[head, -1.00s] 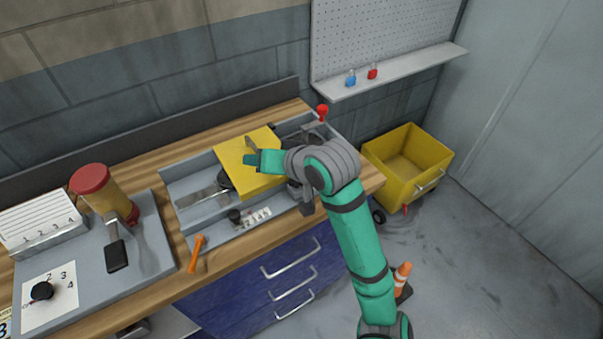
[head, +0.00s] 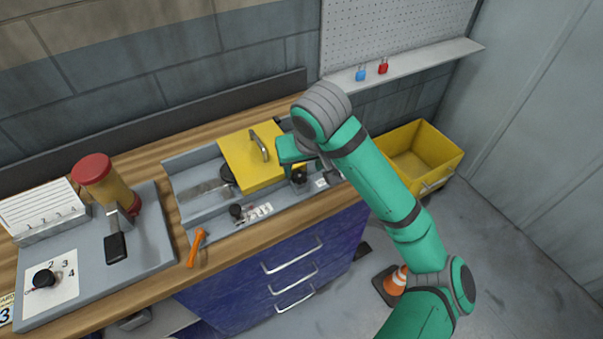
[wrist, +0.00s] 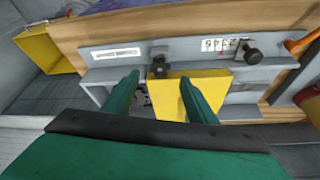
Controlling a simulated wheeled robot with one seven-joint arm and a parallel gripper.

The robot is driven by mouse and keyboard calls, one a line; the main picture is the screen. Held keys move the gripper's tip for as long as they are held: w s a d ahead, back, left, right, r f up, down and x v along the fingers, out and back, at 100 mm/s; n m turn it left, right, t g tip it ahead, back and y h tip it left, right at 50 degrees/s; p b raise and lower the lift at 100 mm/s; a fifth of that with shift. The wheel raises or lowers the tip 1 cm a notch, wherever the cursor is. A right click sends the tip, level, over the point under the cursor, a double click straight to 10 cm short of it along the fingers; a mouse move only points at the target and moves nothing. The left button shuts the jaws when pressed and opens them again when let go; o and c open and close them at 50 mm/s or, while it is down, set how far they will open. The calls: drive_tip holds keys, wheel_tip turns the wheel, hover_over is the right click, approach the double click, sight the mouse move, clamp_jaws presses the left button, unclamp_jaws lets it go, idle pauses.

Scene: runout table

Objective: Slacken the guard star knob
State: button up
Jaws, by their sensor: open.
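The yellow guard (head: 250,165) with a handle on top sits over the grey runout table (head: 190,165). The dark star knob (head: 299,175) is at the guard's front right corner, low beside my gripper. In the wrist view the star knob (wrist: 158,67) shows just beyond and between my fingertips, at the edge of the yellow guard (wrist: 170,100). My gripper (wrist: 160,80) is open and empty, its two green fingers apart. In the head view my gripper (head: 296,150) is right of the guard handle, partly hidden by my arm.
Another black knob (head: 236,212) stands by the number strip, with an orange-handled tool (head: 196,247) to its left. A red-topped yellow cylinder (head: 105,180) stands on the left panel.

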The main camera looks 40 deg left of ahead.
sight(300, 177)
drive_tip(key=x, duration=0.7)
drive_tip(key=shift+c, duration=0.4)
drive_tip(key=c, duration=1)
